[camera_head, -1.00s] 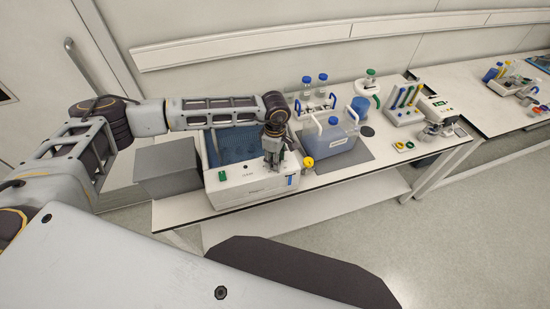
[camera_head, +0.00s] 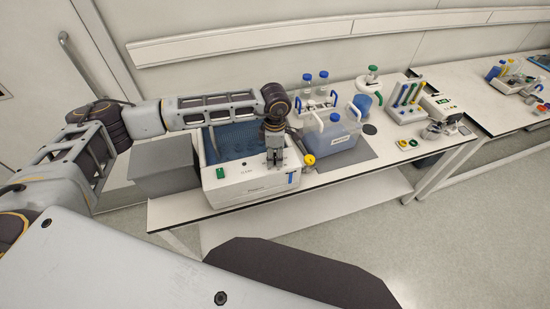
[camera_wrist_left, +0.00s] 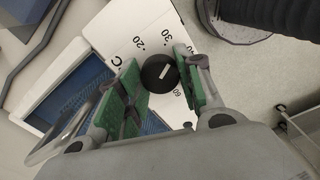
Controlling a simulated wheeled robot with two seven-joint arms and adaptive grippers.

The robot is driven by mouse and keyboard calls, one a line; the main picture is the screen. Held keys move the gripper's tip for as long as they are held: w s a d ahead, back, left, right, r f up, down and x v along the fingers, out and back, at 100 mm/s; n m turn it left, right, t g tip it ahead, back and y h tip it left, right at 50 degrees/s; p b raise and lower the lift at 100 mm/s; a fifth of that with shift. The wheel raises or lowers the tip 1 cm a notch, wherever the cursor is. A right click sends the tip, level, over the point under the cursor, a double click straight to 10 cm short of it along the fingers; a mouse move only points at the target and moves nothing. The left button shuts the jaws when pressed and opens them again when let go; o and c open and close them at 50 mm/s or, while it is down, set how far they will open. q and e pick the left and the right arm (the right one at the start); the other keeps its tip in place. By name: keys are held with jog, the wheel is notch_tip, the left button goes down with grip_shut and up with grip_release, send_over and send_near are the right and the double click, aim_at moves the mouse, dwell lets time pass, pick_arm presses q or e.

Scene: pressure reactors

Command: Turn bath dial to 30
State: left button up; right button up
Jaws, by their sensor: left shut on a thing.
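The water bath (camera_head: 230,182) is a white box with a blue basin, standing on the bench. Its black round dial (camera_wrist_left: 153,82) shows in the left wrist view, with a short white pointer line and the printed numbers 20, 30 and 60 around it. My left gripper (camera_head: 274,163) is over the front panel of the bath and hides the dial in the head view. In the wrist view its green-padded fingers (camera_wrist_left: 157,66) are on either side of the dial, shut on it. The pointer slants toward the upper right; its exact reading is hard to tell. My right gripper is out of view.
Blue-capped bottles (camera_head: 307,82) stand behind. A grey box (camera_head: 163,165) is at the bath's left.

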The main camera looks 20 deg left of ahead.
aim_at(275, 157)
pick_arm(q)
jog(key=shift+n+b, duration=1.2)
jog(key=shift+n, duration=0.5)
jog(key=o, duration=1)
jog(key=shift+o, duration=0.2)
jog(key=shift+r, duration=0.1)
notch_tip(275, 157, up, 12)
